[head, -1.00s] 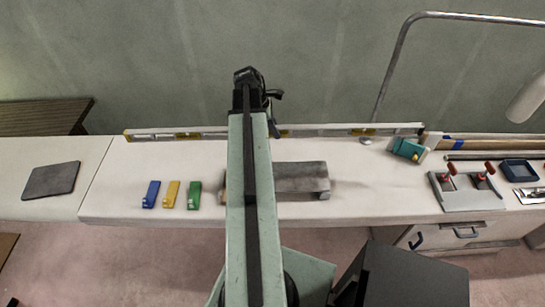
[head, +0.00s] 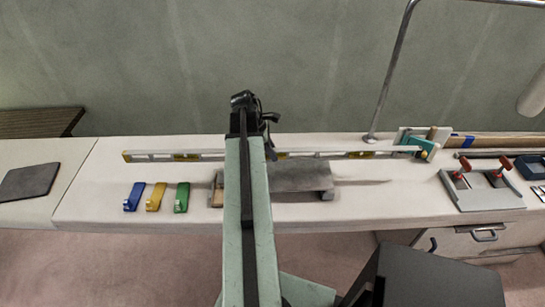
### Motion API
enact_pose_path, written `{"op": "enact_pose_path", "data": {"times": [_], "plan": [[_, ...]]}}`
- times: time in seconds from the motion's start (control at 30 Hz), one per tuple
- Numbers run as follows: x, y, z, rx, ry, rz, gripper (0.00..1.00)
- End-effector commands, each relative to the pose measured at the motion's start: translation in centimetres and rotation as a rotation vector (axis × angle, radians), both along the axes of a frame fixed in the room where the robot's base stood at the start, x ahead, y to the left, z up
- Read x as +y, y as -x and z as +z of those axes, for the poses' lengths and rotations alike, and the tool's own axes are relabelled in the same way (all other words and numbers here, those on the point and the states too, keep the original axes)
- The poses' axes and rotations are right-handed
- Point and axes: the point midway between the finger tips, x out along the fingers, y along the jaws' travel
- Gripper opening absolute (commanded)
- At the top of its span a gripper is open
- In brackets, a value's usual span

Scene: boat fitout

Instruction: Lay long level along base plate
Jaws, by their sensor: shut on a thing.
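The long level (head: 330,153), a pale bar with yellow sections, runs left to right above the rear half of the white bench. My arm hides its middle. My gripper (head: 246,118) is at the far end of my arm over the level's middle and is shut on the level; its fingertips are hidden. A grey flat-topped block (head: 300,178), possibly the base plate, sits on the bench in front of the level, partly behind my arm. I cannot tell whether the level touches the bench.
Blue (head: 134,197), yellow (head: 156,197) and green (head: 182,197) small tools stand at the front left. A teal tool (head: 420,147) is by the level's right end. A grey rack with red-handled tools (head: 480,190) stands right. A dark mat (head: 28,182) lies far left.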

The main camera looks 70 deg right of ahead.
Motion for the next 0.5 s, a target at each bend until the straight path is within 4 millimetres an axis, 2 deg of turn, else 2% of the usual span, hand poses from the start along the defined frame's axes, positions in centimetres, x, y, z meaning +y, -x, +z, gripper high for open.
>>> {"op": "enact_pose_path", "data": {"times": [0.5], "plan": [[0.0,0.1,-3.7,0.001,0.001,-0.001,0.0]]}}
